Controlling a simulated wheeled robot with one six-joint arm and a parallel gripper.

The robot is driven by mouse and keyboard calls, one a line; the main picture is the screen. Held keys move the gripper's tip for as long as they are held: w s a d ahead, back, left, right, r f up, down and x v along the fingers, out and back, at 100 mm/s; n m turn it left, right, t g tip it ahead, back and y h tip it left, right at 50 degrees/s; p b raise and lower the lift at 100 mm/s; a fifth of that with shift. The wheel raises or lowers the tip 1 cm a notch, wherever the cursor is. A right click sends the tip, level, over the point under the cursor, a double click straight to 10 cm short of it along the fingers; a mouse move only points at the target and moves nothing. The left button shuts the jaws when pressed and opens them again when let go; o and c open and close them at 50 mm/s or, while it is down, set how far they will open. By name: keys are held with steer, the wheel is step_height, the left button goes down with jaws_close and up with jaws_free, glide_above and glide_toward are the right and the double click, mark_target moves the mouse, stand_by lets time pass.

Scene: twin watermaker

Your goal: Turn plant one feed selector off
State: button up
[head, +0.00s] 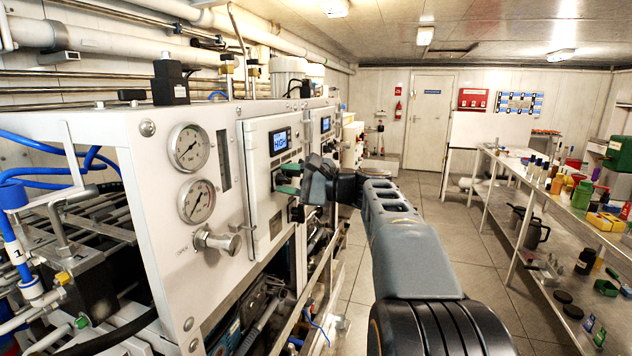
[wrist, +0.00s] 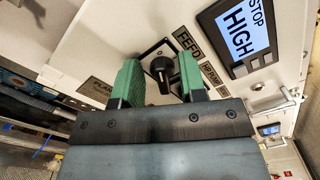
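The feed selector (wrist: 160,72) is a black knob on a square plate, beside a label reading FEED (wrist: 187,42). In the wrist view its grip bar points down the picture. My gripper (wrist: 160,62) is open, with one green finger on each side of the knob. A gap shows between the knob and each finger, so I see no grip on it. In the head view my gripper (head: 288,180) is at the front of the first white control panel (head: 257,150), under its display. The knob cannot be made out there.
The display (head: 281,141) reads HIGH; the wrist view also shows STOP on it (wrist: 238,32). An HP PUMP label (wrist: 212,73) is right of the knob. Two gauges (head: 189,148) and a valve handle (head: 218,239) stick out at left. A bench (head: 500,165) stands right; the aisle floor is clear.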

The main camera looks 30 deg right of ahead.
steer(key=v, duration=1.3)
steer(key=shift+b, duration=0.35)
